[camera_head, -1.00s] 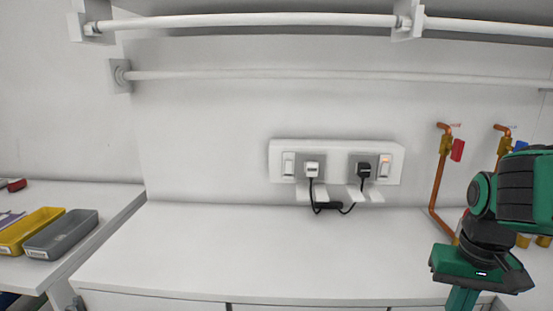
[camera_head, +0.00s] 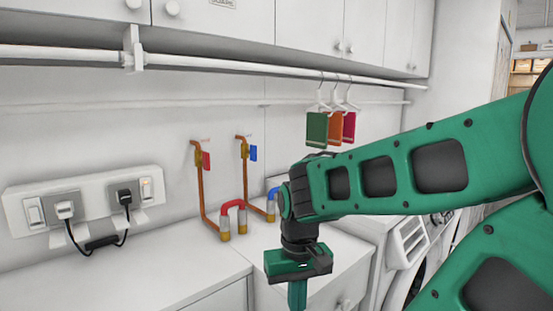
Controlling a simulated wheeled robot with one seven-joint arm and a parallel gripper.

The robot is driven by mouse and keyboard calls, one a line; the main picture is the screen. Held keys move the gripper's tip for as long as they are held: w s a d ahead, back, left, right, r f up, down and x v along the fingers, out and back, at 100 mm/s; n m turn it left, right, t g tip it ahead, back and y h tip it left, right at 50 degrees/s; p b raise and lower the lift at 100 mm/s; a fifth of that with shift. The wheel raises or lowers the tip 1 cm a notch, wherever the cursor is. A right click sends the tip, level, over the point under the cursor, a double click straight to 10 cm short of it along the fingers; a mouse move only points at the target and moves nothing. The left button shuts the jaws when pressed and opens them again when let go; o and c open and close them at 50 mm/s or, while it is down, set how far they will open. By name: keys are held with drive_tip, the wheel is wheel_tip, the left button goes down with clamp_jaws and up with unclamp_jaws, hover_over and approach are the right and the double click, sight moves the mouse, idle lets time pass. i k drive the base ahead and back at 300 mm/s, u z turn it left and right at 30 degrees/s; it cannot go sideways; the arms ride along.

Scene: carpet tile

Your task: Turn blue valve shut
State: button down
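The blue valve handle (camera_head: 253,153) is on the right-hand of two copper pipes (camera_head: 245,178) on the back wall. It hangs upright beside its brass body, at the pipe's upper end. My gripper (camera_head: 297,293) points down in front of the counter, lower and to the right of the valve, and apart from it. Its fingertips run out of the bottom of the picture, so its opening cannot be told. I see nothing held in it.
A red valve handle (camera_head: 206,160) is on the left pipe. Red (camera_head: 232,205) and blue (camera_head: 273,192) hose bends stand below. A socket panel (camera_head: 85,205) with two plugs is at left. Colored cloths (camera_head: 330,129) hang from the rail. The white counter (camera_head: 165,270) looks clear.

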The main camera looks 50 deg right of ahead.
sight(253, 149)
drive_tip(key=z, duration=1.9)
drive_tip(key=k, duration=0.7)
drive_tip(key=u, duration=0.8)
drive_tip(key=i, duration=1)
